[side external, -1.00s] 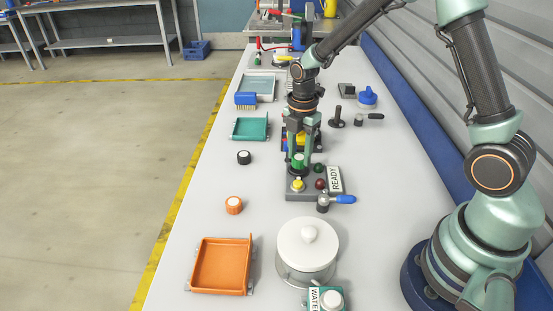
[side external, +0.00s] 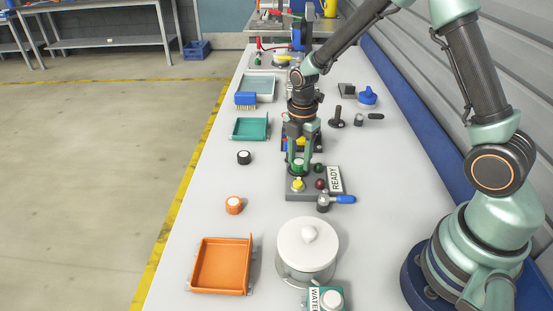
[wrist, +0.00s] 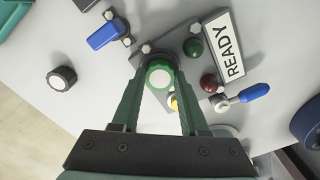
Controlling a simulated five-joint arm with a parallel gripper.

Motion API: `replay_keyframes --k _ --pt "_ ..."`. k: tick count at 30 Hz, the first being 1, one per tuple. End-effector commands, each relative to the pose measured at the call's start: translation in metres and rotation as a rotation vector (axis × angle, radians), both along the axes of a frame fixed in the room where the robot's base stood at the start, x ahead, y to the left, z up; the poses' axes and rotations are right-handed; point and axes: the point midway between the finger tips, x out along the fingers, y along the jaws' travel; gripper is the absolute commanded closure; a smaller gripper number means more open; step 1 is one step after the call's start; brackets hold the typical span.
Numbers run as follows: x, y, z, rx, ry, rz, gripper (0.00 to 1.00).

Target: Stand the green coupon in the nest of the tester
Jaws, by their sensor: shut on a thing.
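The green coupon (side external: 299,164) is a small round green piece with a white top. My gripper (side external: 299,168) is shut on it, pointing down over the grey tester (side external: 312,195). In the wrist view the coupon (wrist: 158,77) shows as a green ring with a white centre between the fingertips (wrist: 157,68). It is at the left part of the tester base (wrist: 173,42). The nest is hidden under the coupon and fingers, and I cannot tell whether the coupon touches it.
The tester carries a READY sign (side external: 335,179), a green lamp (side external: 318,168), a red lamp (side external: 320,184), a yellow button (side external: 298,185) and a blue-handled lever (side external: 344,199). A white lidded pot (side external: 307,245) and an orange tray (side external: 193,266) stand in front. The table left of the tester is mostly clear.

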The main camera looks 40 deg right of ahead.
Motion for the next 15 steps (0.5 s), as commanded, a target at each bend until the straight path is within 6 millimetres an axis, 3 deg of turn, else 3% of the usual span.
replay_keyframes --k 5,6,8,9,15 --pt "0.0001 0.0 -0.0007 0.0 0.0 0.0 1.0" --pt "0.0001 0.0 -0.0006 0.0 0.0 0.0 0.49" --pt "0.0001 0.0 -0.0006 0.0 0.0 0.0 0.26" --pt "0.0001 0.0 -0.0006 0.0 0.0 0.0 0.21" --pt "0.0001 0.0 -0.0005 0.0 0.0 0.0 0.21"
